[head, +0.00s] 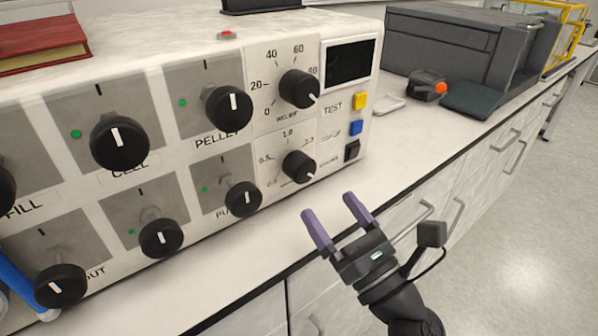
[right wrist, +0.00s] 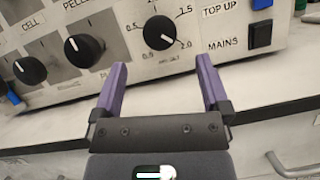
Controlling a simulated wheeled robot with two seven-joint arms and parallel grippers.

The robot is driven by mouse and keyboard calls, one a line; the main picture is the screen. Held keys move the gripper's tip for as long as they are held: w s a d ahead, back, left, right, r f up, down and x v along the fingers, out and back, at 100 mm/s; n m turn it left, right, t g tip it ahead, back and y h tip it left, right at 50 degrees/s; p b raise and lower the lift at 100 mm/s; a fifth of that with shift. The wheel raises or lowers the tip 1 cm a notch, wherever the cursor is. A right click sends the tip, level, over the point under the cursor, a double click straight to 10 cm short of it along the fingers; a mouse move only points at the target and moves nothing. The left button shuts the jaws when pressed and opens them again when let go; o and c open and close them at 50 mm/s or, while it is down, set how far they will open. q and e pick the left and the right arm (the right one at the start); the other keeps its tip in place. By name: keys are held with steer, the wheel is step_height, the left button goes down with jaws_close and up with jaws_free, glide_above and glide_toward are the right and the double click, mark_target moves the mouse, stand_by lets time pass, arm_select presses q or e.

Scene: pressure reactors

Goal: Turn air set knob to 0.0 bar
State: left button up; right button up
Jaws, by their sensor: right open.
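The air set knob (head: 299,166) is a black round knob at the lower right of the white panel, on a scale running from 0.0 through 0.5 and 1.0. Its white pointer line aims to the lower right. In the right wrist view the knob (right wrist: 159,33) shows ahead, with its pointer toward the 2.0 mark. My right gripper (head: 329,204) is open, with two purple fingers pointing at the panel. It is in front of and below the knob, empty and apart from it. In the right wrist view the gripper (right wrist: 161,64) has its fingers on either side below the knob. My left gripper is out of view.
The relief knob (head: 299,89) is just above, and other black knobs such as the pellet knob (head: 229,106) are to the left. Yellow, blue and black buttons (head: 356,128) sit to the right. The counter (head: 250,238) in front of the panel is clear.

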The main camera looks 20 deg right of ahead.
mark_target(307, 173)
steer(key=p+x, duration=0.1)
steer(key=x, duration=0.5)
steer(key=shift+w+a+r+p, duration=0.15)
steer(key=shift+w+r+p, duration=0.15)
steer(key=shift+r+p, duration=0.1)
steer(key=shift+w+a, duration=0.1)
steer(key=shift+w, duration=0.35)
steer(key=shift+c, duration=0.9)
steer(key=c, duration=1.1)
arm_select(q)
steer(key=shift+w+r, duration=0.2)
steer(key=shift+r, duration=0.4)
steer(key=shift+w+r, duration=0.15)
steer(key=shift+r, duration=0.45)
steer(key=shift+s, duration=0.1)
arm_select(e)
steer(key=shift+n, duration=0.3)
